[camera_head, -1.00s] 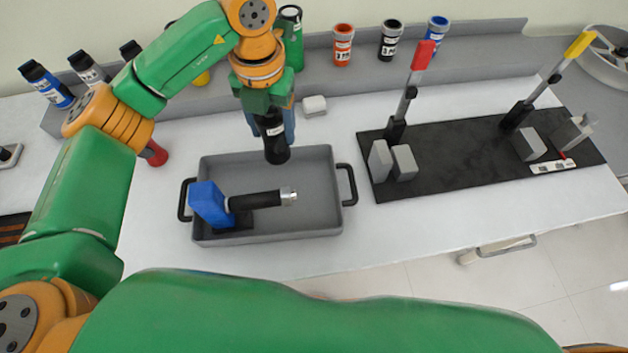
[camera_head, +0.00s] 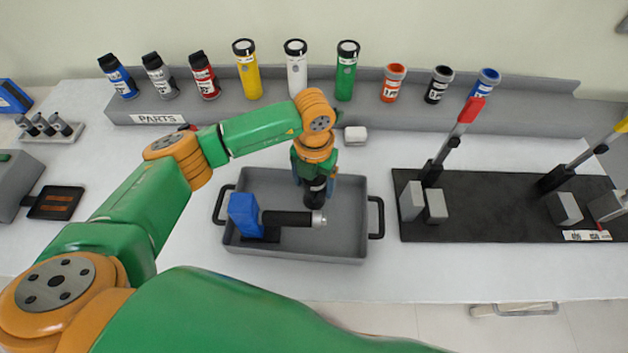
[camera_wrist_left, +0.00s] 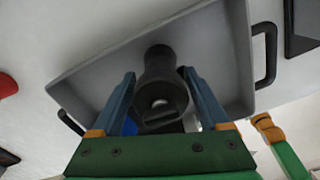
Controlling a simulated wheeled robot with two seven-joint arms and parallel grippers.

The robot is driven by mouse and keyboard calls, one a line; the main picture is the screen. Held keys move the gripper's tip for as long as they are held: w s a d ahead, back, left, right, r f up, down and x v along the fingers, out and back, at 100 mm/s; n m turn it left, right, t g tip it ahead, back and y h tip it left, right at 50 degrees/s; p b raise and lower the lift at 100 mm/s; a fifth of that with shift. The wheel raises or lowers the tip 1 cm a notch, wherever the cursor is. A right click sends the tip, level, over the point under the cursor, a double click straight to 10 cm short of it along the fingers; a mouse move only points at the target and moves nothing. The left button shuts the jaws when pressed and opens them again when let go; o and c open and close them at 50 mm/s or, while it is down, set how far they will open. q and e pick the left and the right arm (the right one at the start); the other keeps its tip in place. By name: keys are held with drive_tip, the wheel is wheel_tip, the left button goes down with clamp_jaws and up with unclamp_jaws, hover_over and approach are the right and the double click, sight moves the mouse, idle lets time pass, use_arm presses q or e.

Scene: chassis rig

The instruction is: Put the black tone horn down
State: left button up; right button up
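The black tone horn (camera_head: 315,191) is upright over the grey tray (camera_head: 359,237), between the fingers of my left gripper (camera_head: 316,180). In the left wrist view, the horn (camera_wrist_left: 162,90) runs down between the blue fingertips (camera_wrist_left: 158,74), which lie close against its sides; my gripper appears shut on it. Its lower end is at or just above the tray floor; I cannot tell if it touches. A blue block with a black cylinder (camera_head: 285,218) lies in the tray just in front of the horn. My right gripper is not in view.
Several coloured tubes stand on the grey back ledge (camera_head: 140,107). A small white block (camera_head: 355,135) sits behind the tray. A black board (camera_head: 480,207) with clamps is at the right. The table between tray and board is clear.

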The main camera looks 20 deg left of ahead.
use_arm(q)
drive_tip(key=shift+o, duration=0.4)
drive_tip(key=shift+d, duration=0.1)
drive_tip(key=shift+r, duration=0.45)
wheel_tip(320, 180, up, 11)
drive_tip(key=b, duration=0.3)
drive_tip(key=shift+f, duration=0.15)
drive_tip(key=shift+r, duration=0.4)
